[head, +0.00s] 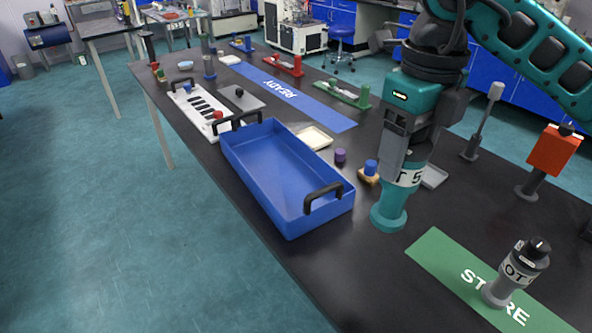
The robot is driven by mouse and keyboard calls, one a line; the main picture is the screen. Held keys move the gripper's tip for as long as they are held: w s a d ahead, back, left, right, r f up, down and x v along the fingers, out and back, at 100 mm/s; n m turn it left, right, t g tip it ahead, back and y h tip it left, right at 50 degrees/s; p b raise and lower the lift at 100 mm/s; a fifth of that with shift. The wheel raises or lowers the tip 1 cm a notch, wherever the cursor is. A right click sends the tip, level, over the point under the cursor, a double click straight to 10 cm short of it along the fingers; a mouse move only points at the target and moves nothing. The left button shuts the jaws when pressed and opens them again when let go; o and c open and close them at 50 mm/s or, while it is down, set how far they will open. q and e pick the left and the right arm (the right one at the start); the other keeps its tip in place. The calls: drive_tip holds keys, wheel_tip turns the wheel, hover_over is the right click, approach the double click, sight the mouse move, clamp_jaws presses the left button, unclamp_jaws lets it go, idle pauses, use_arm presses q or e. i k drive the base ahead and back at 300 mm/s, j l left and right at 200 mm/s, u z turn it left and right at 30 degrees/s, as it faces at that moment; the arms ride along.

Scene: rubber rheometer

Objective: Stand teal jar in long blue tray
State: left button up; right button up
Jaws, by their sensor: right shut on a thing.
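The teal jar (389,214) has a wide round foot and a white label with dark letters. It is upright over the black bench, just right of the tray; whether its foot touches the bench I cannot tell. My right gripper (404,160) comes down from above and is shut on the jar's upper part, hiding its top. The long blue tray (262,160) lies left of the jar, with a black handle at each end. It looks empty. My left gripper is not in view.
A grey jar with a black cap (517,272) stands on the green STORE mat (446,257). A purple cap (340,156) and a blue-topped block (369,172) sit between tray and gripper. An orange sign on a stand (552,152) is at right.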

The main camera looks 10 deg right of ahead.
sight(301, 199)
drive_tip(key=i+j+z, duration=0.3)
drive_tip(key=i+j, duration=0.25)
drive_tip(key=i+j+z, duration=0.3)
drive_tip(key=i+j, duration=0.2)
drive_tip(key=j, duration=0.15)
